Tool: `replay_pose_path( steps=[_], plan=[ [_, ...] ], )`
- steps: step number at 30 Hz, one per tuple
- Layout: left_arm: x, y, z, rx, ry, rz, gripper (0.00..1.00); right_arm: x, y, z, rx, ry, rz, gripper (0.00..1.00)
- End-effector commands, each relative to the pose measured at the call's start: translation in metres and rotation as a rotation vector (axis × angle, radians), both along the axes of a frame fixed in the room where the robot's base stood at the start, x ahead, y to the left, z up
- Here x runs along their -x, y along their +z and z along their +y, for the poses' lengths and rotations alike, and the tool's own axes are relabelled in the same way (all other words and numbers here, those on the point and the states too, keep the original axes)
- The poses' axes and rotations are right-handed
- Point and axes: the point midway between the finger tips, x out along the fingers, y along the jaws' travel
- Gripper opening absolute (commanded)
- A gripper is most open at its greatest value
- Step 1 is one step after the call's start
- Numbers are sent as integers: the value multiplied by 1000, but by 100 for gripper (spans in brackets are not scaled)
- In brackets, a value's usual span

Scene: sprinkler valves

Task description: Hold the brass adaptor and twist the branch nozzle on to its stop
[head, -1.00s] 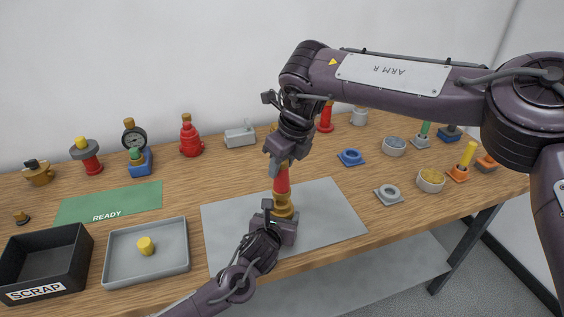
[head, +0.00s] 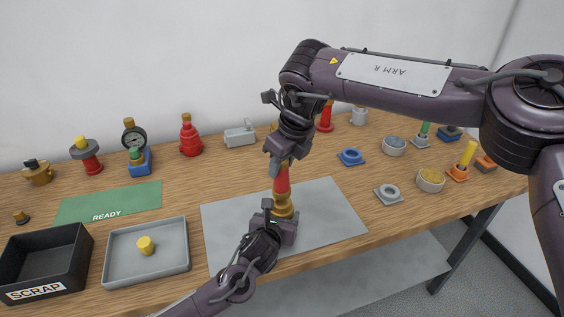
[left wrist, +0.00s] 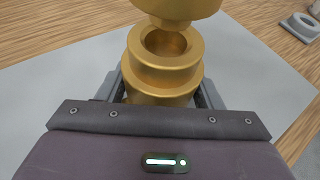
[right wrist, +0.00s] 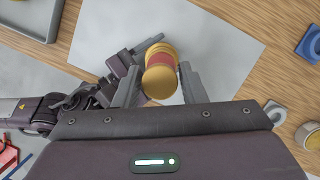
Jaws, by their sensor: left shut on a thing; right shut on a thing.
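The brass adaptor (head: 283,208) stands upright above the grey mat, and my left gripper (head: 281,219) is shut on it from the front. In the left wrist view the adaptor (left wrist: 163,78) shows its open round socket facing up. The branch nozzle (head: 282,181), red with brass ends, is held upright over it by my right gripper (head: 283,164). The nozzle's brass lower end (left wrist: 178,12) shows over the far side of the socket; I cannot tell whether it touches. The right wrist view looks down on the nozzle (right wrist: 160,80) between the fingers.
The grey mat (head: 335,215) is otherwise clear. To the left are a grey tray (head: 180,262) with a yellow plug, a black scrap bin (head: 70,262) and a green ready mat (head: 135,200). Several fittings line the back. Rings and small dishes, including a grey ring (head: 389,194), lie right.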

Motion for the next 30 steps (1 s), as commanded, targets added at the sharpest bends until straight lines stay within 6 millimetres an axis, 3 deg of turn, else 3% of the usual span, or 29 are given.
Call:
replay_pose_path(
  steps=[30],
  plan=[
    [0, 0, 0, 0, -1, 0, 32, 0, -23, 0, -1, 0, -1, 1]
  ],
)
